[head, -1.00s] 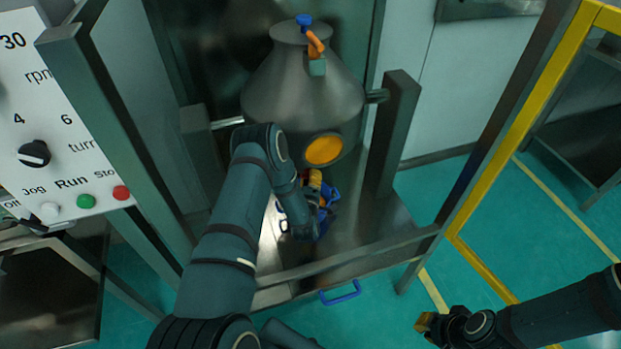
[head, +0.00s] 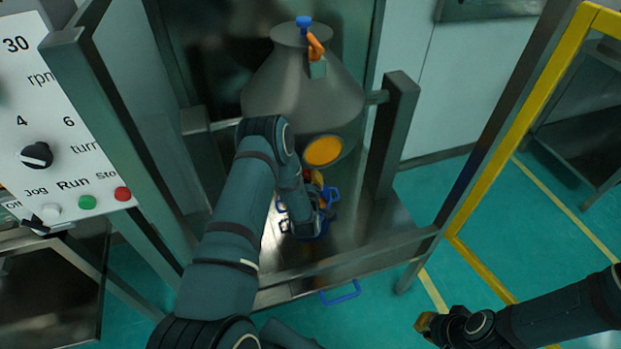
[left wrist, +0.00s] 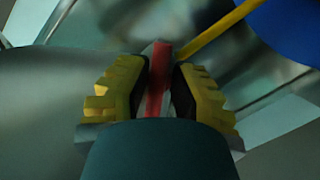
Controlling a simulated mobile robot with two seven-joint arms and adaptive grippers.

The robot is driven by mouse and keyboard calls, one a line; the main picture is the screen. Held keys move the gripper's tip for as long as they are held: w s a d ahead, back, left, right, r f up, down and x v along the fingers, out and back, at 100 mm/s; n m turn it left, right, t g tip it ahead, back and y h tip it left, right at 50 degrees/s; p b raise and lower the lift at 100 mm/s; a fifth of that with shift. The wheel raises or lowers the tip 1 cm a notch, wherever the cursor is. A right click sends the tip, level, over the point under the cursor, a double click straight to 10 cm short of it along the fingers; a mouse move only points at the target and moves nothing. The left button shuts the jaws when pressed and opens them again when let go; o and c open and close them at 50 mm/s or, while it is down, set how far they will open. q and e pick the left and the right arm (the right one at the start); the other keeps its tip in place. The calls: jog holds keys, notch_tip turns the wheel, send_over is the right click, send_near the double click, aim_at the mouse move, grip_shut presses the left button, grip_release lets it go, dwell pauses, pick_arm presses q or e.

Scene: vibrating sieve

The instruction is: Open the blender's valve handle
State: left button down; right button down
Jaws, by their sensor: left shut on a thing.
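The blender (head: 300,90) is a grey metal double-cone vessel hung between two posts, with a round orange-yellow disc (head: 323,151) low on its front. My left gripper (head: 316,180) is below that disc, partly hidden by my own arm. In the left wrist view, its yellow fingers (left wrist: 158,88) are shut on a red bar, the valve handle (left wrist: 159,78). Most of the valve is hidden in the head view. My right gripper (head: 424,322) is at the lower right, away from the blender; its fingers are too small and dark to judge.
A blue-handled container (head: 284,224) is on the metal platform (head: 370,235) under the blender. A rail runs across the front. A control panel (head: 60,130) stands at the left and a yellow frame (head: 520,120) at the right.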

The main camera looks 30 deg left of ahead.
pick_arm(q)
jog(key=m+g, duration=0.1)
jog(key=m, duration=0.2)
jog(key=shift+m+g, duration=0.3)
jog(key=shift+g, duration=0.1)
jog(key=shift+s+a+m+g+y, duration=0.15)
jog(key=shift+m+g+y, duration=0.5)
jog(key=shift+m, duration=0.65)
jog(key=shift+g, duration=0.35)
jog(key=c, duration=1.1)
grip_release()
jog(key=v, duration=1.2)
jog(key=shift+a, duration=0.15)
